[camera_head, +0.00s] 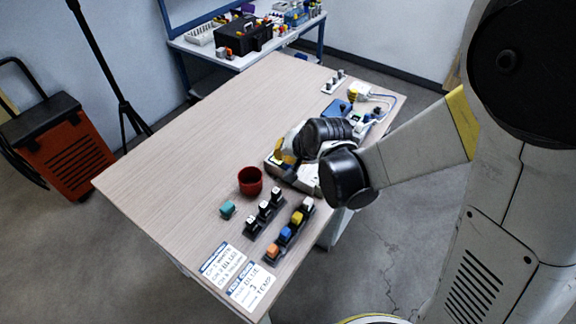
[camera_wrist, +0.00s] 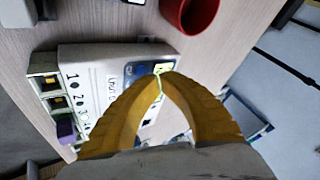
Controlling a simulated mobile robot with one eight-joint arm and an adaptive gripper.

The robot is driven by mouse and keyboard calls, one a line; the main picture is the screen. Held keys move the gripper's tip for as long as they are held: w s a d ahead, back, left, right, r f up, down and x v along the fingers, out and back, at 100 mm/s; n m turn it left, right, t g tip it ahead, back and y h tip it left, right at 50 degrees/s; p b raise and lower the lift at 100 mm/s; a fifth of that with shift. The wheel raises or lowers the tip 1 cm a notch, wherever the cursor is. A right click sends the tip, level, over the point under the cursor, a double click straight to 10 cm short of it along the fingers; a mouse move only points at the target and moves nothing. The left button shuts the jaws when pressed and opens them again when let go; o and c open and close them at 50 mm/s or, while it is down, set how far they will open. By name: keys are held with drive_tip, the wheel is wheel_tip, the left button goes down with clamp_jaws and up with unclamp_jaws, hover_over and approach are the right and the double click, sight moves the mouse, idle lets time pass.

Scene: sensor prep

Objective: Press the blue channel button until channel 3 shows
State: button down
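In the wrist view a white device (camera_wrist: 100,62) lies below my gripper (camera_wrist: 160,76). It has a dark blue panel (camera_wrist: 136,70) with a pale green lit patch beside my fingertips, and handwritten 1, 2, 3 beside a row of dark square slots. A purple block (camera_wrist: 66,130) is at the third slot. My yellow fingers are closed together at the tips, with nothing seen between them, over the panel. I cannot make out a blue channel button or a channel number; the fingers cover part of the panel. In the head view my arm hides much of the device (camera_head: 310,177).
A red cup (camera_head: 250,181) stands close to the device. Nearby are a teal block (camera_head: 228,209), a rack with black-and-white pieces, a rack with coloured blocks (camera_head: 285,234) and two written cards (camera_head: 252,287). Cabled equipment (camera_head: 358,112) is at the far right. The table's left half is clear.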

sight(285, 165)
drive_tip(key=shift+f+b, duration=0.3)
drive_tip(key=shift+f, duration=0.1)
drive_tip(key=shift+f+b, duration=0.3)
drive_tip(key=shift+b, duration=0.05)
idle(0.5)
drive_tip(key=shift+r, duration=0.1)
drive_tip(key=shift+r+p, duration=0.65)
drive_tip(key=shift+r, duration=0.05)
drive_tip(key=shift+r, duration=0.1)
wheel_tip(285, 165, up, 5)
drive_tip(key=p, duration=0.4)
idle(0.9)
